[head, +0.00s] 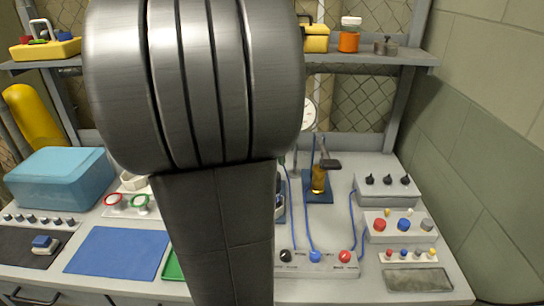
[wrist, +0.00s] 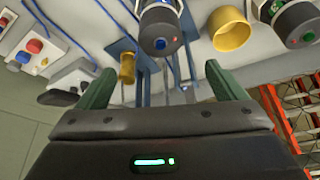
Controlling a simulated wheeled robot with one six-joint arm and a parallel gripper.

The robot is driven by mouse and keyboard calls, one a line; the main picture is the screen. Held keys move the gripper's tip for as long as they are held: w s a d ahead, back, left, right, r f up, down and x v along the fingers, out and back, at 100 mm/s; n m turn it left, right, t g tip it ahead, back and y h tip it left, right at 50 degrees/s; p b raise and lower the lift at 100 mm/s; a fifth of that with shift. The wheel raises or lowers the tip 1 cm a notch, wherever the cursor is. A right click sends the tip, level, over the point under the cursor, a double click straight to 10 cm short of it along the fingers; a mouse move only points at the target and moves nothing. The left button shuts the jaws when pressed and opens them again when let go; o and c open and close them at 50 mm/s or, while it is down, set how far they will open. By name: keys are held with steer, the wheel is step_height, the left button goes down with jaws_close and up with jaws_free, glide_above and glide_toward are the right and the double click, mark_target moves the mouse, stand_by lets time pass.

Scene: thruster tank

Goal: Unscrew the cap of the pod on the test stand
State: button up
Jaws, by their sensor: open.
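My gripper (wrist: 165,86) shows in the wrist view with its two green fingers spread wide and nothing between them. Beyond the fingertips, at the top middle, is a pale cylinder with a dark end (wrist: 160,32) beside a blue plate. It looks like a capped pod on a stand, but I cannot be sure. A similar cylinder with a dark end and green mark (wrist: 296,24) is at the top right. My gripper is apart from both. In the head view my arm hides the middle of the bench, including most of this area.
A yellow cup (wrist: 230,32) stands between the cylinders. An amber piece (head: 318,181) stands on a blue plate right of my arm. Blue cables run to a socket panel (head: 316,263). Knob boxes (head: 388,187) stand at right. A blue mat (head: 116,253) lies bare at left.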

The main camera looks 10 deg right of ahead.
steer(key=x, duration=1.3)
steer(key=shift+s+a, duration=0.2)
steer(key=c, duration=1)
steer(key=shift+o, duration=1.1)
steer(key=shift+c, duration=1.2)
steer(key=shift+r+p, duration=0.1)
steer(key=shift+p, duration=0.35)
steer(key=shift+n+t+y+p, duration=0.3)
steer(key=shift+n+y+p, duration=0.2)
steer(key=shift+n+p, duration=0.9)
steer(key=shift+n+y+p, duration=0.5)
steer(key=shift+n+p, duration=0.9)
steer(key=shift+p, duration=0.35)
